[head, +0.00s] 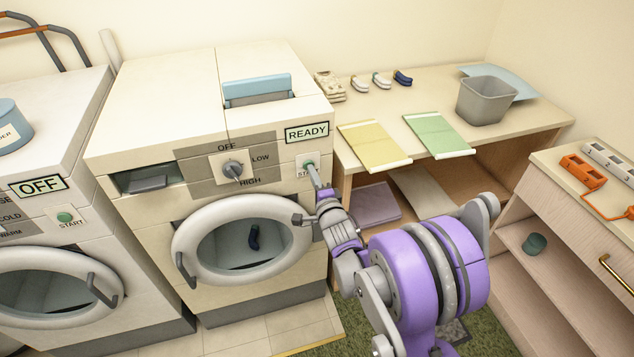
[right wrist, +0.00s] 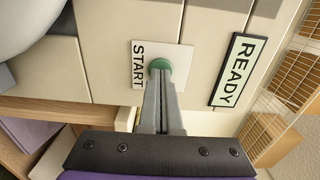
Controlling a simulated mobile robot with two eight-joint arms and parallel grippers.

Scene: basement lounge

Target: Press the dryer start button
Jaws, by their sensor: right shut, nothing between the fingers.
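The dryer (head: 282,180) is the white machine in the middle of the head view, with a display reading READY (head: 307,132). Its green start button (head: 309,166) is on a white START plate on the front, below the display. My right gripper (head: 316,180) is shut and empty, with its fingertips at the button. In the right wrist view the button (right wrist: 160,64) shows just beyond the shut fingertips (right wrist: 160,76), which overlap its lower edge. I cannot tell whether they touch it. The display also shows in the right wrist view (right wrist: 236,70). My left gripper is not in view.
A washer (head: 60,230) with an OFF display and its own start button (head: 66,217) stands left. The dryer's round door (head: 245,235) is just below my right gripper. A table (head: 440,95) with folded cloths and a grey bin (head: 485,100) is right. A wooden shelf (head: 570,240) stands far right.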

